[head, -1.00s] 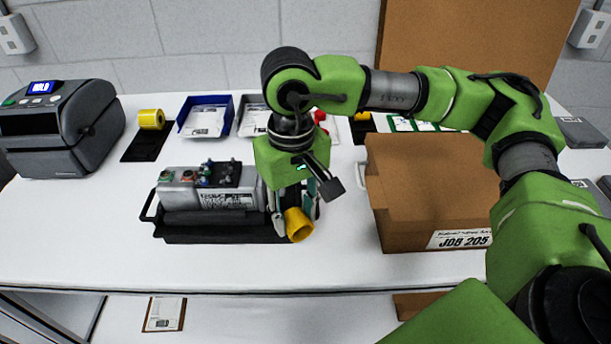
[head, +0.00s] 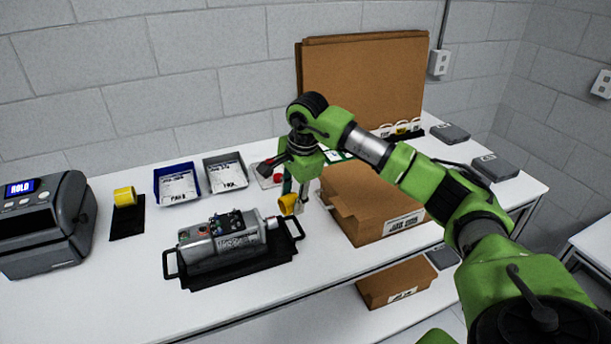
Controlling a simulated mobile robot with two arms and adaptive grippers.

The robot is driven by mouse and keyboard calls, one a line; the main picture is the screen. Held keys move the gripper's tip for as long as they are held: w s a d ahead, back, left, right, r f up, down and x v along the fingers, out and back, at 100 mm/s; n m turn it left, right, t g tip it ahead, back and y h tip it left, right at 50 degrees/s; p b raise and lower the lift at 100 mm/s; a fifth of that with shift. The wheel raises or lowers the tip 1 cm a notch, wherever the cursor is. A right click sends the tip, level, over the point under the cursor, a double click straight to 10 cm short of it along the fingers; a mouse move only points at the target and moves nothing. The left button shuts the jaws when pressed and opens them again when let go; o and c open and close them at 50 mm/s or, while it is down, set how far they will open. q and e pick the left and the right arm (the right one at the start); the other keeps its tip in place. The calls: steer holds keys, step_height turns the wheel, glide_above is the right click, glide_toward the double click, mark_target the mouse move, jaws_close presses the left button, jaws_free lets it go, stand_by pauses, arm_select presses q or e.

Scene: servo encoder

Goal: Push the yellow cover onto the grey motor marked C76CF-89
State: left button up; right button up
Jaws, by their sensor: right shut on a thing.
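The grey motor (head: 218,244) lies in a black tray (head: 185,284) with a handle at each end. It has a printed label on its side, too small to read here, and a short shaft (head: 271,222) at its right end. My right gripper (head: 300,202) points down just beyond and to the right of that end. It is shut on the yellow cover (head: 288,204), which is tilted and appears apart from the motor. The fingers partly hide the cover. My left gripper is out of view.
A yellow roll-like part (head: 125,197) sits on a black mat at left, beside a dark label printer (head: 45,225). Blue (head: 178,186) and grey (head: 226,174) bins stand behind the motor. A cardboard box (head: 375,205) stands close right of the gripper. The table front is clear.

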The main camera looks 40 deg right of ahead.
mark_target(275, 218)
arm_select(q)
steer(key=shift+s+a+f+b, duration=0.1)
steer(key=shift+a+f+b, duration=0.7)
steer(key=shift+b, duration=0.45)
arm_select(e)
step_height(275, 218, down, 6)
steer(key=w+m, duration=0.1)
steer(key=m, duration=0.1)
steer(key=shift+w+a, duration=0.15)
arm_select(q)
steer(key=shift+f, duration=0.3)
arm_select(e)
steer(key=shift+h, duration=0.3)
arm_select(q)
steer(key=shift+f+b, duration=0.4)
steer(key=shift+b, duration=0.25)
arm_select(e)
steer(key=shift+w+a, duration=0.25)
steer(key=shift+a, duration=0.7)
steer(key=shift+w+a, duration=0.2)
steer(key=shift+a, duration=0.75)
stand_by(3.0)
